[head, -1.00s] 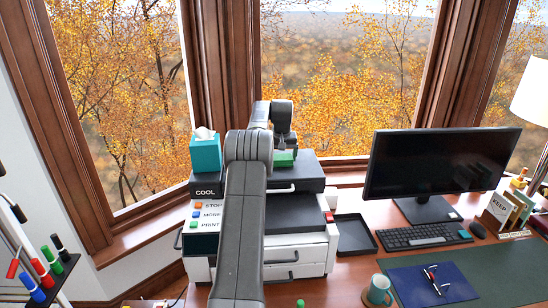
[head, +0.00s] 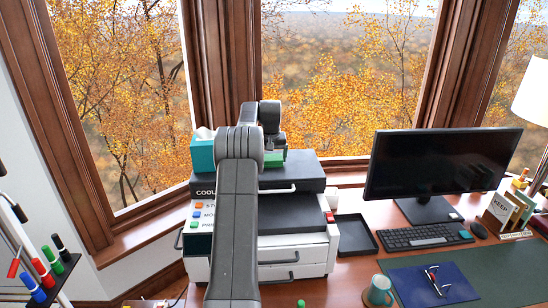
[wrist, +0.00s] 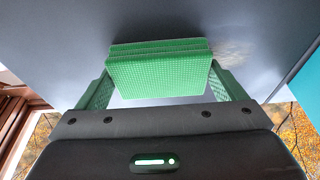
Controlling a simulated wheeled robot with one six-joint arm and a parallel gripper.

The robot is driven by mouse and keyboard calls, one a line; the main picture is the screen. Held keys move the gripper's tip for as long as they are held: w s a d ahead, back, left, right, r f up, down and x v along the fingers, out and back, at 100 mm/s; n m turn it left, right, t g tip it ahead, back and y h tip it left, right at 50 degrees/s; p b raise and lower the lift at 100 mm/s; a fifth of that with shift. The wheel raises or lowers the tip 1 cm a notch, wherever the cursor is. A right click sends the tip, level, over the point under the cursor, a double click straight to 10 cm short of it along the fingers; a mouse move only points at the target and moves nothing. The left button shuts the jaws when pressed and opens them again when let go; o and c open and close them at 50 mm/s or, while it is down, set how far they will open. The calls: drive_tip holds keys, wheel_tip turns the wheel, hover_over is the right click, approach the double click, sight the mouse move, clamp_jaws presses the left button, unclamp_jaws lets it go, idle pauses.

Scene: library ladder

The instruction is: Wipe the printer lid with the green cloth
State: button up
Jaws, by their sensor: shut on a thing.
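The green cloth (wrist: 160,72) is a folded, textured pad between the two green fingers of my gripper (wrist: 165,90) in the wrist view. My gripper is shut on it. In the head view the cloth (head: 273,159) shows as a small green patch at the dark printer lid (head: 305,172), partly hidden by my arm. The lid fills the wrist view as a grey surface (wrist: 60,50), with a pale brownish smudge (wrist: 232,50) just right of the cloth. The cloth looks to be at or very near the lid; contact is hard to tell.
A teal tissue box (head: 202,155) stands on the printer's left, close to my arm. The white printer body (head: 300,250) has coloured buttons at the front left.

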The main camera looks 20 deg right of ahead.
drive_tip(key=shift+w+a, duration=0.2)
drive_tip(key=shift+a, duration=0.9)
drive_tip(key=shift+w+a, duration=0.2)
drive_tip(key=shift+a, duration=0.9)
drive_tip(key=shift+w+a, duration=0.2)
drive_tip(key=shift+a, duration=0.9)
drive_tip(key=shift+w+a, duration=0.2)
drive_tip(key=shift+a, duration=0.7)
drive_tip(key=shift+w+a, duration=0.2)
drive_tip(key=shift+a, duration=0.65)
drive_tip(key=shift+r, duration=0.2)
drive_tip(key=shift+r, duration=2.9)
wheel_tip(320, 180, up, 3)
drive_tip(key=shift+f, duration=0.15)
